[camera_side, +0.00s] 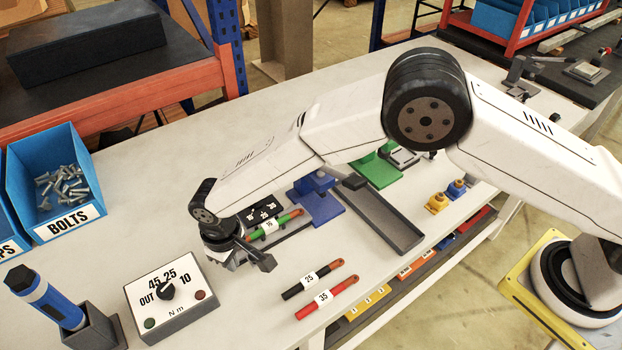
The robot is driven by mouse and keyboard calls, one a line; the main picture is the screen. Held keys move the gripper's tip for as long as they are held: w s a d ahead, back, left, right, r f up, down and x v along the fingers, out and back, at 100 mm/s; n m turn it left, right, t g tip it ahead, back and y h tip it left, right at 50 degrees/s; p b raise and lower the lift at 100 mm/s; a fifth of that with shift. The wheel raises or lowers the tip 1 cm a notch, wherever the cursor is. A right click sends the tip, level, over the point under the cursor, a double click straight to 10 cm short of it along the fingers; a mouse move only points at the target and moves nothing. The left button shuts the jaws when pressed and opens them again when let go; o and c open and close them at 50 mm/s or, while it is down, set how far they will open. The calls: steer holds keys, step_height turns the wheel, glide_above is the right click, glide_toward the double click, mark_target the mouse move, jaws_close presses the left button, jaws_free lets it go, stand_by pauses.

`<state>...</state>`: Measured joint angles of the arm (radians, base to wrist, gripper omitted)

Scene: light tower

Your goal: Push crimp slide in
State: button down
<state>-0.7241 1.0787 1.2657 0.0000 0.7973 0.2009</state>
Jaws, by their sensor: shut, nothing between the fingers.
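My gripper (265,262) is at the left end of a crimping station, low over the table, with its dark fingers together and nothing between them. Beside it, a green and red cable (273,224) with a white label lies along the station, toward a blue block fixture (318,199). A grey bar (292,231) runs beside the cable toward the blue fixture; I cannot tell whether it is the crimp slide. My wrist hides the near left end of the station, and whether my fingers touch anything there is unclear.
A grey tray (392,226) lies right of the fixture, with a green plate (376,172) behind. Two labelled cables, black (312,279) and red (327,298), lie in front. A dial box (170,300), a blue tool in a holder (45,298) and a bolts bin (52,192) stand left.

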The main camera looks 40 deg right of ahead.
mark_target(267, 240)
steer(key=shift+f, duration=0.8)
steer(key=shift+d, duration=4.8)
steer(key=shift+a+r, duration=0.1)
steer(key=shift+a+r, duration=0.7)
steer(key=shift+r, duration=0.15)
steer(key=shift+r, duration=0.15)
steer(key=shift+r, duration=2.4)
